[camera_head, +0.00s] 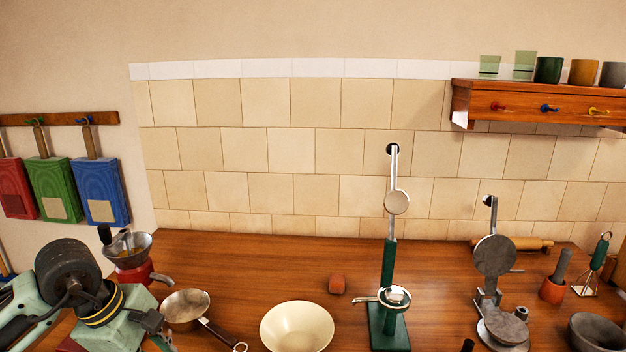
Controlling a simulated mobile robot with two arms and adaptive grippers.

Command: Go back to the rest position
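My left arm comes in at the lower left as mint-green links with a dark round joint and a black and yellow ring. The fingers of my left gripper do not show. My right gripper is not in view. The task names no object. The wooden worktop (260,262) lies in front of me, and the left arm covers its lower left part.
Near my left arm stand a red grinder (132,262) and a pan (185,308). A cream bowl (297,327), a green press (390,290), a grey press (495,270) and a mortar (552,289) stand farther right. A shelf (540,103) hangs at upper right.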

